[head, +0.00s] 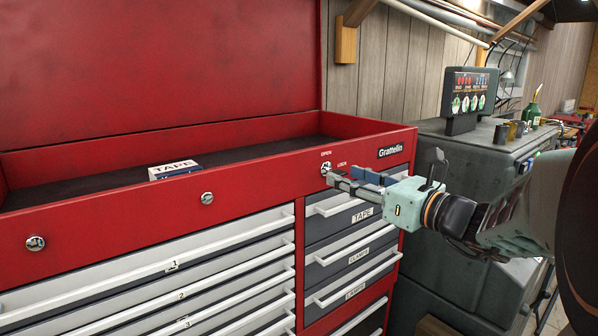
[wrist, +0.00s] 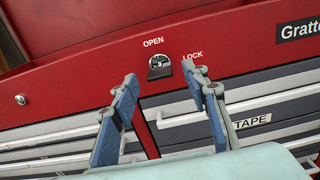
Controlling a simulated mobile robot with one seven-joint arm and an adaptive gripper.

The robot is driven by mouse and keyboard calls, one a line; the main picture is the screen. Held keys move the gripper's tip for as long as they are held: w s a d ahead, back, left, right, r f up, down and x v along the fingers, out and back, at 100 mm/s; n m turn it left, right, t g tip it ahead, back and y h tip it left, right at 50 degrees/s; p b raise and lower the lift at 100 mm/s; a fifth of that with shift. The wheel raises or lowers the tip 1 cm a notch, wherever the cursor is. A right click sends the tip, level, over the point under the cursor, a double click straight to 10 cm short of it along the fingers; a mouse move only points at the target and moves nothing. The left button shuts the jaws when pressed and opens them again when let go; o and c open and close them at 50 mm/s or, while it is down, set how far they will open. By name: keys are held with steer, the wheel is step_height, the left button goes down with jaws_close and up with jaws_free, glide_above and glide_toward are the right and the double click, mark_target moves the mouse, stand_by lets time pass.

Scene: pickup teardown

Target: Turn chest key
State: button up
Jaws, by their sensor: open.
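The chest key (wrist: 160,67) sits in its lock on the red upper front of the tool chest (head: 115,232), between the OPEN and LOCK labels. In the head view the key (head: 327,169) shows just past my fingertips. My gripper (wrist: 163,78) is open, with one blue-grey finger on each side of the key in the wrist view. The fingers look apart from the key, though the exact gap in depth is unclear. In the head view my gripper (head: 345,178) reaches in from the right toward the lock.
Drawer handles (head: 345,203) stick out below the lock. A dark grey cabinet (head: 480,150) with gauges stands at the right. The space in front of the left drawers is clear.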

mark_target(339, 172)
steer(key=shift+x, duration=1.7)
jaws_close()
